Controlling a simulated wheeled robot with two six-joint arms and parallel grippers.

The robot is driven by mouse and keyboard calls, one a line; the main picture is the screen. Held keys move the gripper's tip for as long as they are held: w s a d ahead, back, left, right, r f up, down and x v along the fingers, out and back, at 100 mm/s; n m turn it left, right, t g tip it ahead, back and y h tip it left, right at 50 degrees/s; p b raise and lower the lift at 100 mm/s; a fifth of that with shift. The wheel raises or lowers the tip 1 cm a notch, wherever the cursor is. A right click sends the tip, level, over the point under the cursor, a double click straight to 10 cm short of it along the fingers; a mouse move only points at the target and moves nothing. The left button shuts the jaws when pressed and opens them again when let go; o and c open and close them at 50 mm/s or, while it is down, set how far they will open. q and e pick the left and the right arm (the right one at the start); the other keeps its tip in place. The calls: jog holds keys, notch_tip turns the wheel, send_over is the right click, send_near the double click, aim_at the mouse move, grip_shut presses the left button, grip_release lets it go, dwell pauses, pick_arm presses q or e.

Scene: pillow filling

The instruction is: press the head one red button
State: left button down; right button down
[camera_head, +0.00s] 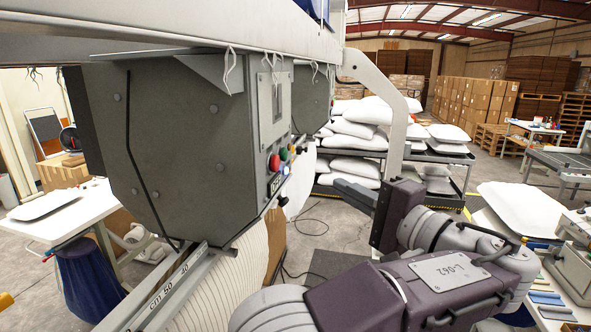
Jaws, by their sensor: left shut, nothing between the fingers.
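The near filling head (175,140) is a large grey box at the left. On the right edge of its front panel is a red button (274,163), with a green button (284,154) and an orange one beside it. A small lit blue-white lamp (286,169) sits below them. My left gripper (342,187) is shut and empty. It points left toward the panel, to the right of the red button and a little lower in the picture, apart from it. My right gripper is not in view.
A second grey head (312,98) stands behind the first. White pillows (360,140) are stacked on a cart beyond my gripper. A curved grey post (397,125) rises behind my gripper. A white table (60,218) stands at left. Open floor shows between the heads and the cart.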

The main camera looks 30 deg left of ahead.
pick_arm(q)
jog(key=p, duration=0.4)
send_near(279, 163)
jog(key=w+a, duration=0.2)
jog(key=w, duration=0.3)
jog(key=a, duration=0.1)
jog(key=s+a+p, duration=0.1)
jog(key=s+a, duration=0.1)
jog(key=shift+a+r+p, duration=0.15)
jog(key=shift+a+p, duration=0.15)
jog(key=shift+w, duration=0.1)
jog(key=shift+w, duration=0.1)
